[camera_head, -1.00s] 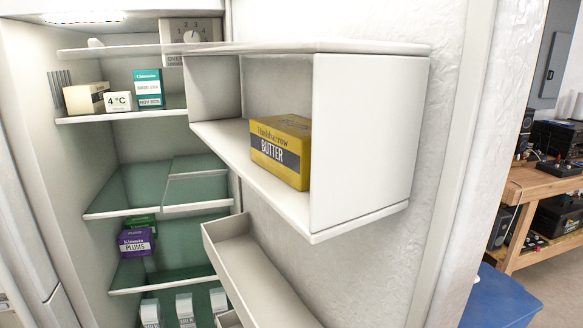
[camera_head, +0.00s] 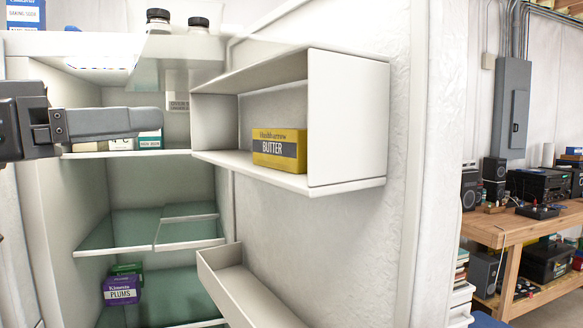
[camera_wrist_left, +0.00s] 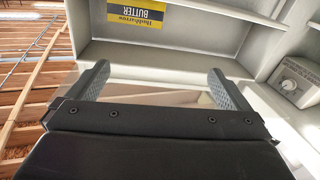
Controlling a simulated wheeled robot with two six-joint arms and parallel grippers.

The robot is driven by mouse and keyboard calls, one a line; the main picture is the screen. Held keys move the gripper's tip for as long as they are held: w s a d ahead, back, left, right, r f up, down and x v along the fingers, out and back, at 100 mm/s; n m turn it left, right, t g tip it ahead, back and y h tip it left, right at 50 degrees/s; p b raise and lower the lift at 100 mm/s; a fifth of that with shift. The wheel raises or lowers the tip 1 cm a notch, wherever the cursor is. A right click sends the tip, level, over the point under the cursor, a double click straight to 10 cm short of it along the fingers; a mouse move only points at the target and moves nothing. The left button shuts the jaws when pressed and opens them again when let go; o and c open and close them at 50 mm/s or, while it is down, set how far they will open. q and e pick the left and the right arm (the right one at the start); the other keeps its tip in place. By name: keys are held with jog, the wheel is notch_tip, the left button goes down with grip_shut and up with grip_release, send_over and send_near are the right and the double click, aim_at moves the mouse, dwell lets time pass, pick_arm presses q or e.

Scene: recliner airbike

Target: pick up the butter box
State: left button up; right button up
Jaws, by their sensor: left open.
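The butter box (camera_head: 279,149) is yellow with a dark label band. It stands in the white door compartment (camera_head: 347,122) of the open fridge, near its right wall. In the left wrist view the butter box (camera_wrist_left: 137,11) shows upside down at the top edge, ahead of my fingers. My left gripper (camera_wrist_left: 159,82) is open and empty, with two dark fingers apart. In the head view the left gripper (camera_head: 160,122) comes in from the left, in front of the fridge shelves and well left of the butter box. My right gripper is in neither view.
A lower door bin (camera_head: 228,260) juts out below the compartment. Fridge shelves on the left hold a purple plums box (camera_head: 121,290) and other cartons. Dark-capped bottles (camera_head: 158,21) stand on top. A wooden workbench (camera_head: 520,228) is at the right.

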pick_arm(q)
jog(key=m, duration=0.1)
send_near(272, 132)
jog(key=shift+g, duration=0.4)
jog(key=shift+r+p+x, duration=0.2)
jog(key=shift+p+x, duration=3.7)
jog(key=shift+x, duration=1.2)
jog(key=shift+w+a, duration=0.15)
jog(key=c, duration=0.9)
jog(key=shift+o, duration=0.2)
